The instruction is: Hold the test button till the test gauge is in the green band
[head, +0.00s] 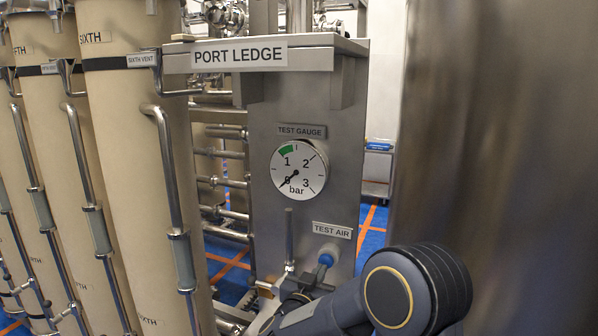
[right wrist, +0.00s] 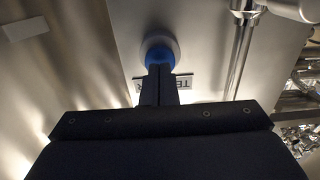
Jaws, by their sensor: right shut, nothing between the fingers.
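The round white test gauge (head: 299,169) is on the steel panel under its TEST GAUGE label (head: 301,131). Its black needle points to the lower left, near 0 bar. The green band (head: 287,150) lies near 1, away from the needle. The blue test button (head: 326,260) sits in a pale round collar under the TEST AIR label (head: 332,230). In the right wrist view, the button (right wrist: 158,56) shows just beyond the tips of my right gripper (right wrist: 158,72), which is shut and empty. Contact or pressing cannot be told. My left gripper is out of view.
A metal valve lever (head: 289,235) stands upright left of the button. The PORT LEDGE (head: 352,45) juts out above the gauge. Tall beige cylinders (head: 130,170) with metal pipes fill the left. A large steel surface (head: 500,130) stands at right.

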